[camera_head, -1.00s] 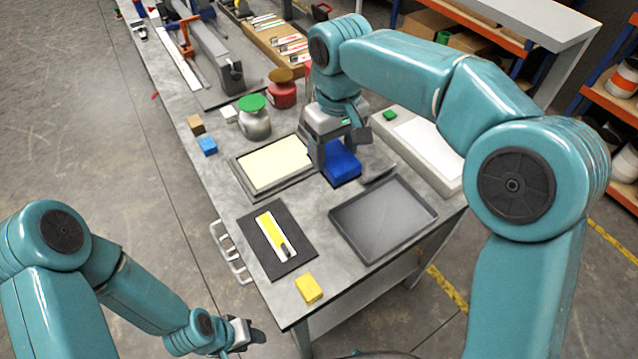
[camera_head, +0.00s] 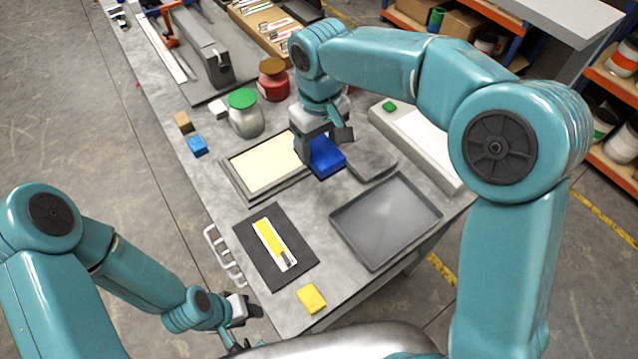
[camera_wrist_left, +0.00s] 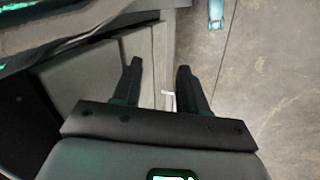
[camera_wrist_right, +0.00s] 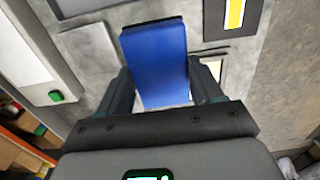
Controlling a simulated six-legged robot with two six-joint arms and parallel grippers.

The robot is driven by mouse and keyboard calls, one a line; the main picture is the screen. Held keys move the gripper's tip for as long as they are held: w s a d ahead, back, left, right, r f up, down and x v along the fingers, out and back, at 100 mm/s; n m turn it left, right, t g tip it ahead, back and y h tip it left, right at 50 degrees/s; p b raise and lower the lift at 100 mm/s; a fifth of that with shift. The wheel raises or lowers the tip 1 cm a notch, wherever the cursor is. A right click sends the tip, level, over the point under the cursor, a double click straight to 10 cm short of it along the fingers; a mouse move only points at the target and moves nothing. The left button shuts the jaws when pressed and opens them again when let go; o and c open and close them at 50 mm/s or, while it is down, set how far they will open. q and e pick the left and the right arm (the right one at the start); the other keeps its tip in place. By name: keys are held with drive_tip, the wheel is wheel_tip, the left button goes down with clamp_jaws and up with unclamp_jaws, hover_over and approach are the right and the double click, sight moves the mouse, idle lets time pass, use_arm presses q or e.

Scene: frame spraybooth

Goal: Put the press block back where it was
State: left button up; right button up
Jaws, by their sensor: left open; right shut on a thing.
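The press block, a blue block (camera_head: 327,158), is in my right gripper (camera_head: 322,146). It appears held a little above the table, between the framed cream panel (camera_head: 262,164) and a flat grey slab (camera_head: 371,160). In the right wrist view the blue block (camera_wrist_right: 156,62) sits between the two fingers, and the grey slab (camera_wrist_right: 90,48) lies beside it. Its underside is hidden. My left gripper (camera_head: 243,310) is open and empty, low beside the table's near left edge. Its two spread fingers show in the left wrist view (camera_wrist_left: 161,88).
An empty dark tray (camera_head: 385,222) and a black mat (camera_head: 250,238) with a yellow-and-white strip lie nearer. A yellow block (camera_head: 312,298) is at the front edge. Green-lidded (camera_head: 246,118) and red (camera_head: 273,84) jars stand behind the panel. A white-topped grey slab (camera_head: 415,140) lies right.

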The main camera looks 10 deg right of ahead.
wheel_tip(320, 180, down, 11)
drive_tip(key=shift+d+r+p, duration=0.1)
drive_tip(key=shift+r+p, duration=0.1)
drive_tip(key=shift+p, duration=0.35)
wheel_tip(320, 180, down, 4)
drive_tip(key=shift+s+d+r+p, duration=0.1)
drive_tip(key=shift+r+p, duration=0.05)
drive_tip(key=shift+p, duration=0.15)
drive_tip(key=shift+f, duration=0.2)
